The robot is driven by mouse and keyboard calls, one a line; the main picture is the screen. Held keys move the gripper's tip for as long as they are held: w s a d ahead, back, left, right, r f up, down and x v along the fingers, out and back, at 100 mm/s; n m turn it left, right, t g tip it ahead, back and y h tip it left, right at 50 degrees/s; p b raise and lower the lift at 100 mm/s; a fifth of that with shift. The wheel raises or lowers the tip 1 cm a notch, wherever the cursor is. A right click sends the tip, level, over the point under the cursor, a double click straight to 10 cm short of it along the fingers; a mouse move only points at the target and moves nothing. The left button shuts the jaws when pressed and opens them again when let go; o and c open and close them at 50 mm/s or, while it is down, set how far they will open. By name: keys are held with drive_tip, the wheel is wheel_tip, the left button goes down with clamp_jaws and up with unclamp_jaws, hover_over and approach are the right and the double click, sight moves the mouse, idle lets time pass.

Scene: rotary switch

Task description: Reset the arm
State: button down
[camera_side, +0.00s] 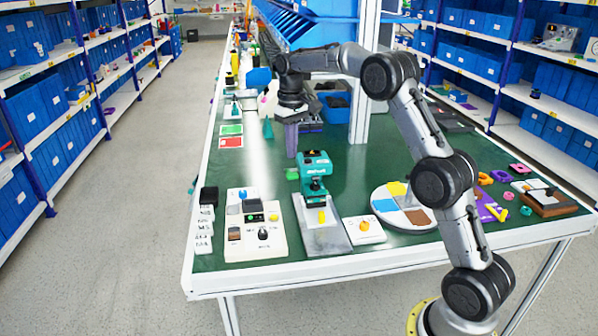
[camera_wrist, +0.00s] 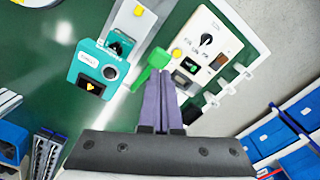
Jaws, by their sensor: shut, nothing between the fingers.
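My gripper (camera_side: 291,150) hangs above the green table, pointing down, behind the teal machine. Its two purple fingers are shut together and empty; they also show in the wrist view (camera_wrist: 162,84). A white panel (camera_side: 247,248) stands at the table's front left, well apart from the fingers. It carries a black rotary knob (camera_side: 263,234), which also shows in the wrist view (camera_wrist: 206,39). A small white box with a yellow knob (camera_side: 365,225) sits right of the machine. A green object (camera_wrist: 152,66) lies just beyond the fingertips in the wrist view.
The teal machine (camera_side: 315,168) on its grey base stands close in front of my gripper. A round coloured board (camera_side: 390,220) lies to the right. Red and green cards (camera_side: 231,142) lie at the left edge. Table surface (camera_side: 350,165) right of the machine is clear.

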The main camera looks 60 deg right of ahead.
drive_tip(key=shift+a+r, duration=0.25)
drive_tip(key=shift+r, duration=0.05)
drive_tip(key=s+a+r+n+t, duration=0.1)
drive_tip(key=s+a+r, duration=0.3)
drive_tip(key=r, duration=0.3)
drive_tip(key=s+a+r+n+t, duration=0.1)
drive_tip(key=s+a+r+t, duration=0.1)
drive_tip(key=s+a+r, duration=0.4)
drive_tip(key=s+a+r+t, duration=0.1)
drive_tip(key=s+a+r, duration=0.25)
drive_tip(key=s, duration=0.65)
drive_tip(key=s+a+f+n+t, duration=0.1)
drive_tip(key=s+a+f, duration=0.2)
drive_tip(key=s+f, duration=0.9)
drive_tip(key=shift+s+a+f+t, duration=0.25)
drive_tip(key=shift+s+a+t, duration=0.05)
drive_tip(key=shift+s, duration=0.7)
